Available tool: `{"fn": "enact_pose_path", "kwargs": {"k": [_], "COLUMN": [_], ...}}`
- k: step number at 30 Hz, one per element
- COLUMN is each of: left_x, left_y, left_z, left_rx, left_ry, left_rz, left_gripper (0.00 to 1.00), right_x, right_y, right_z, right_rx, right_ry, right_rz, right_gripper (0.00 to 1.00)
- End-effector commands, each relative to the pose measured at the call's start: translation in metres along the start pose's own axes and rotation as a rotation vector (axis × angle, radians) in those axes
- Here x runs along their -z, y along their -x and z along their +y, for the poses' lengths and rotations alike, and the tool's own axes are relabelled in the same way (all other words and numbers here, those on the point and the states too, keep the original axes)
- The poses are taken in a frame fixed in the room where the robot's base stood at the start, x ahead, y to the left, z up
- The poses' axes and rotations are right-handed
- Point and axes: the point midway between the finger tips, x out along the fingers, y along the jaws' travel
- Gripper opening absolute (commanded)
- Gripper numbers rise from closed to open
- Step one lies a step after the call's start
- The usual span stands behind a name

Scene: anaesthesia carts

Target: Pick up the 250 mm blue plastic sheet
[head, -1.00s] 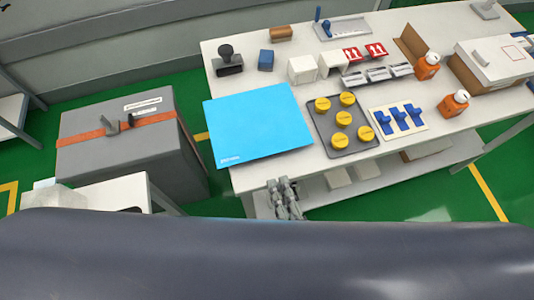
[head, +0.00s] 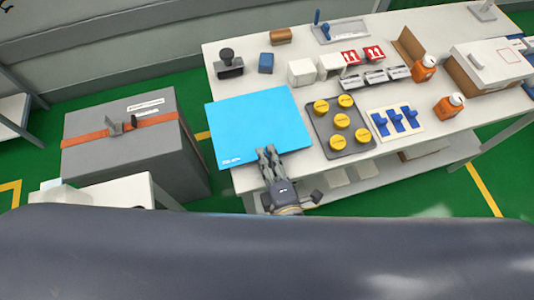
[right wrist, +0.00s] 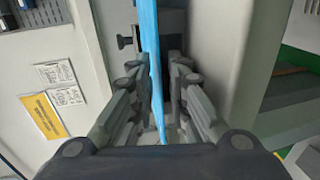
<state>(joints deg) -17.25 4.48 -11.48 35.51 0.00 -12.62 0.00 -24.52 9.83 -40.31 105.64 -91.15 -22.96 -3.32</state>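My right gripper (head: 267,150) is at the front edge of the sheet, pointing across the table. In the right wrist view the sheet (right wrist: 155,62) shows edge-on as a thin blue strip between the two fingers of the right gripper (right wrist: 162,75). The fingers stand apart, with a small gap visible beside the sheet. My left gripper is not in view.
A grey tray (head: 357,148) with yellow knobs stands right of the sheet. A black stamp-like item (head: 229,64) and a blue block (head: 266,62) stand behind it. A grey case (head: 125,150) with an orange strap is left of the table (head: 405,165).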

Motion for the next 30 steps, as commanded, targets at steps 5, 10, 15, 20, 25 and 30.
{"fn": "enact_pose_path", "kwargs": {"k": [5, 10, 15, 20, 25, 30], "left_x": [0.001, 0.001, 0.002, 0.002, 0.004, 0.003], "left_y": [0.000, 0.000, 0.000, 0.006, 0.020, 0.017], "left_z": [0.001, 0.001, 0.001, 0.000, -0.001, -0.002], "left_rx": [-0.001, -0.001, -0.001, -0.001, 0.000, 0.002], "left_ry": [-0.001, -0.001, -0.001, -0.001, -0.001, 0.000], "left_rz": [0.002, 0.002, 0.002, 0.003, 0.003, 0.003], "left_gripper": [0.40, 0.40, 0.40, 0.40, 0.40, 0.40], "right_x": [0.000, 0.000, 0.000, 0.000, 0.000, 0.000], "right_y": [-0.001, -0.001, 0.000, 0.001, 0.004, 0.004], "right_z": [0.000, 0.000, -0.001, 0.005, 0.022, 0.018], "right_rx": [0.001, 0.001, 0.002, 0.002, 0.002, 0.003], "right_ry": [0.000, 0.001, 0.001, 0.001, 0.002, 0.002], "right_rz": [0.000, 0.000, 0.000, 0.000, 0.000, 0.000], "right_gripper": [0.16, 0.07, 0.00, 0.00, 0.00, 0.00]}}
